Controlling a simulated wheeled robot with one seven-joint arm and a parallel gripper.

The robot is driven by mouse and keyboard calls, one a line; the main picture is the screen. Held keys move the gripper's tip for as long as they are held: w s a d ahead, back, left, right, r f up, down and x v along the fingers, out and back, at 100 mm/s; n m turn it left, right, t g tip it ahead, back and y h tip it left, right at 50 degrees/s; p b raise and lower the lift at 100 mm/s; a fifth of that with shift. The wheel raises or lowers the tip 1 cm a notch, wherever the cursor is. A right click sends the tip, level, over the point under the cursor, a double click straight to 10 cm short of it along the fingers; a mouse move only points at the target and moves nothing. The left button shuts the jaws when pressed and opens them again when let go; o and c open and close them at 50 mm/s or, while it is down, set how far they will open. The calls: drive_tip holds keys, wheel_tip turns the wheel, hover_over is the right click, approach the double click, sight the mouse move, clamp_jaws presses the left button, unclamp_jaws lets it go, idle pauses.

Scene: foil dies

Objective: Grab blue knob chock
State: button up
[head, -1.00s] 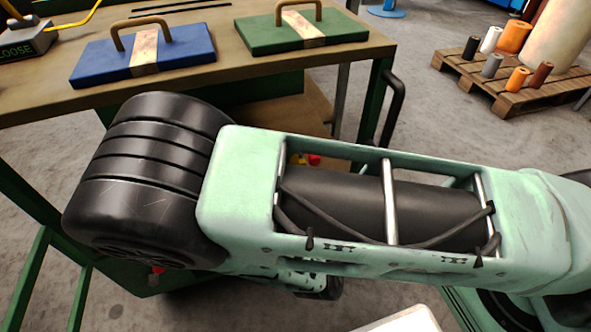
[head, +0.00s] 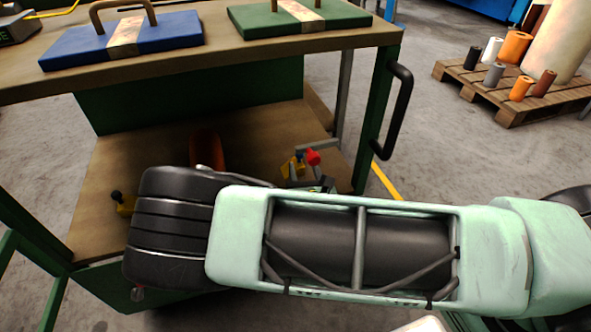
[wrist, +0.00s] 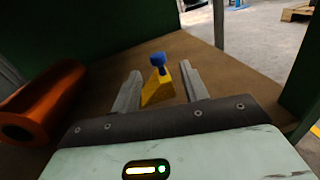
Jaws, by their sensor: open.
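The blue knob chock (wrist: 160,88) is a yellow wedge with a round blue knob on a dark stem. In the wrist view it stands on a brown shelf, straight ahead of my gripper (wrist: 161,72). My gripper is open, with one grey finger on each side of the chock in the picture. No contact shows, and I cannot tell how deep the chock is between the fingers. In the head view my arm covers much of the shelf, and I cannot make out the blue knob there.
On the lower shelf (head: 110,165) are an orange roll (head: 205,146), a red-knobbed chock (head: 312,157) and a black-knobbed chock (head: 123,206). The orange roll (wrist: 45,100) is left of my gripper. The blue (head: 75,52) and green (head: 340,17) plates lie on top. A cart leg (head: 376,110) stands right.

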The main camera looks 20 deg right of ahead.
sight(300, 157)
drive_tip(key=shift+w+d+r+b, duration=0.15)
drive_tip(key=shift+w+b, duration=0.25)
drive_tip(key=shift+w, duration=0.6)
drive_tip(key=shift+w+d+b, duration=0.1)
drive_tip(key=shift+w+b, duration=0.25)
drive_tip(key=shift+w, duration=0.65)
drive_tip(key=shift+w+d+r+b, duration=0.15)
drive_tip(key=shift+w+b, duration=0.25)
drive_tip(key=shift+w, duration=0.6)
clamp_jaws()
